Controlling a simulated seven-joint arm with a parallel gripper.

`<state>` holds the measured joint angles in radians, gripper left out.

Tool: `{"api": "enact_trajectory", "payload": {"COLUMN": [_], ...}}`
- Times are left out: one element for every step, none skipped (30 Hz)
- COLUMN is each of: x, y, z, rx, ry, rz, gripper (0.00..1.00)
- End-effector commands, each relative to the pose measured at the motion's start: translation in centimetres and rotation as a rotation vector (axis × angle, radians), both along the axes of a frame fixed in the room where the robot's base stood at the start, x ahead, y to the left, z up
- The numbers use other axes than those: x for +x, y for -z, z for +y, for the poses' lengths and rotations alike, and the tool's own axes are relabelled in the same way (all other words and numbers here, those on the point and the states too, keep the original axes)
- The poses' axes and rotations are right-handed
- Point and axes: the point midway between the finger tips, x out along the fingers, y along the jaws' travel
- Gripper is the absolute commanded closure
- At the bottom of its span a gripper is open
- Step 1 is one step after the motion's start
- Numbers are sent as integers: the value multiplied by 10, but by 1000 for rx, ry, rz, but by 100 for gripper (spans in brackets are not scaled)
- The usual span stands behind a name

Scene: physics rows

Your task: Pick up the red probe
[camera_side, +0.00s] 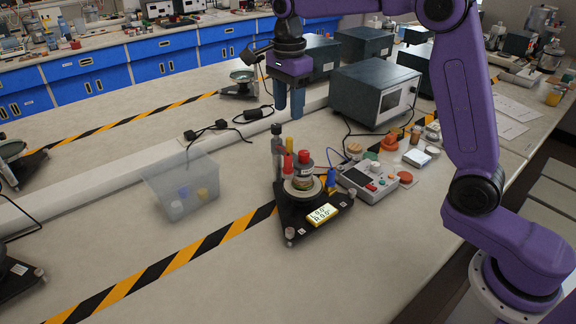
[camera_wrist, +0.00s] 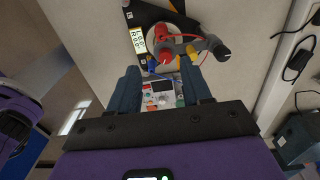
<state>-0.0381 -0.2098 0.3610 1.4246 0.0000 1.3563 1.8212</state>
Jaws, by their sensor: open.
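The red probe (camera_side: 288,168) stands upright on a black triangular stand (camera_side: 291,225) in the side view, beside a small jar with a red lid (camera_side: 304,158). A dark grey post (camera_side: 276,145) rises just behind it, and a blue probe (camera_side: 331,181) is at the stand's right. My gripper (camera_side: 289,110) hangs above the stand, pointing down, open and empty, with clear air between its fingertips and the probe. In the wrist view the blue fingers of my gripper (camera_wrist: 160,75) are apart, and the stand (camera_wrist: 128,14) shows beyond them. Several red parts overlap there, so I cannot tell which is the probe.
A clear bin (camera_side: 180,185) with small pots stands left of the stand. A grey control box (camera_side: 367,182) with knobs is close on the right. A dark instrument (camera_side: 375,93) is behind. Bare bench lies in front, beside a striped tape line (camera_side: 185,258).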

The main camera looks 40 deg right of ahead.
Motion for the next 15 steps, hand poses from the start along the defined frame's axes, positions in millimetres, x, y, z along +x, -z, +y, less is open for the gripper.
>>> {"api": "enact_trajectory", "payload": {"x": [-1, -1, -1, -1, -1, -1, -1, -1, -1, -1, -1, -1, 0, -1, 0], "y": [11, 17, 24, 30, 35, 43, 48, 54, 62, 67, 72, 78, 82, 86, 90], "z": [-1, -1, -1, -1, -1, -1, -1, -1, -1, -1, -1, -1, -1, -1, 0], "rx": [-2, -1, -1, -2, -1, -1, -1, -1, -1, -1, -1, -1, -1, -1, -1], "ry": [1, 1, 0, -1, -1, -1, -1, -1, -1, -2, -2, -2, -2, -2, -3], "rz": [6, 5, 6, 6, 5, 5, 5, 5, 5, 5, 4, 4, 3, 4, 2], "gripper": [52, 52, 52, 52, 52, 52, 52, 52, 52, 52, 52, 52, 52, 52, 52]}}
